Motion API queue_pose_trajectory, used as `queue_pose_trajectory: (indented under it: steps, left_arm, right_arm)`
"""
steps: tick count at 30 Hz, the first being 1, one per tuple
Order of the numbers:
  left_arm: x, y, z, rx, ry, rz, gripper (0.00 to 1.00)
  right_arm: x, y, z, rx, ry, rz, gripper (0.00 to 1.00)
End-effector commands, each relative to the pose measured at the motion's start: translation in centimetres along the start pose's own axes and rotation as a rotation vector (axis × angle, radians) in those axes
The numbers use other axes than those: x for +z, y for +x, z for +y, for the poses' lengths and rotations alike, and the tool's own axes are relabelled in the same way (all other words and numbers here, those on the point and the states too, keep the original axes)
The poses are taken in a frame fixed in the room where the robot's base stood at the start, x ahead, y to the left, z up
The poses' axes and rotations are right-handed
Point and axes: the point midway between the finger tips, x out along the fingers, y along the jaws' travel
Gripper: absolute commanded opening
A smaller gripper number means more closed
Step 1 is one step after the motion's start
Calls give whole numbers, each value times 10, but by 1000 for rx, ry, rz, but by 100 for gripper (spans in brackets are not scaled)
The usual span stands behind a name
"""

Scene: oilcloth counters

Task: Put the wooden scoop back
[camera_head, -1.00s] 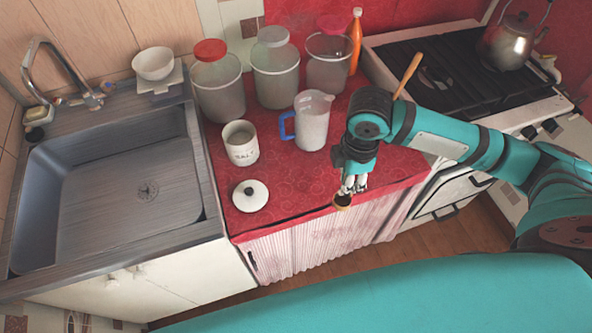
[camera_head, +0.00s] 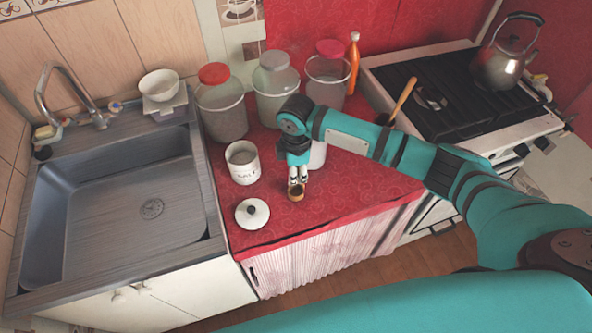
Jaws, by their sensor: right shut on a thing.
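My right gripper (camera_head: 297,180) is shut on the small brown wooden scoop (camera_head: 297,193) and holds it over the red counter, near the middle. Most of the scoop above its bowl is hidden by the fingers. A white canister (camera_head: 243,164) with dark lettering stands open to the left of the gripper. Its white lid (camera_head: 252,213) with a dark knob lies on the counter in front of it. My left gripper is out of view.
Several lidded jars, including one with a red lid (camera_head: 222,112), stand along the back. A pale jug (camera_head: 318,154) is mostly hidden behind my right arm. A wooden handle (camera_head: 404,98) rises beside the stove (camera_head: 455,95). The sink (camera_head: 110,215) is at left.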

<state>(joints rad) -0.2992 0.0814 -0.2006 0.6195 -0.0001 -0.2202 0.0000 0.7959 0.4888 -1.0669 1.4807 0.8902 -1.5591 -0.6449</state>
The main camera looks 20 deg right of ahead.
Motion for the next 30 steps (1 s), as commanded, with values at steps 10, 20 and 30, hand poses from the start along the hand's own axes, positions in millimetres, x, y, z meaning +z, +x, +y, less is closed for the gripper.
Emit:
queue_pose_trajectory:
  steps: [10, 20, 30]
  left_arm:
    - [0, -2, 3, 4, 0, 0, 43]
    - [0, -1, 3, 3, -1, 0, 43]
    - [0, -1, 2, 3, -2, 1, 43]
  right_arm:
    - [0, 6, 0, 2, 0, 1, 0]
    - [0, 8, 0, 2, 1, 1, 40]
    - [0, 0, 1, 4, 0, 2, 40]
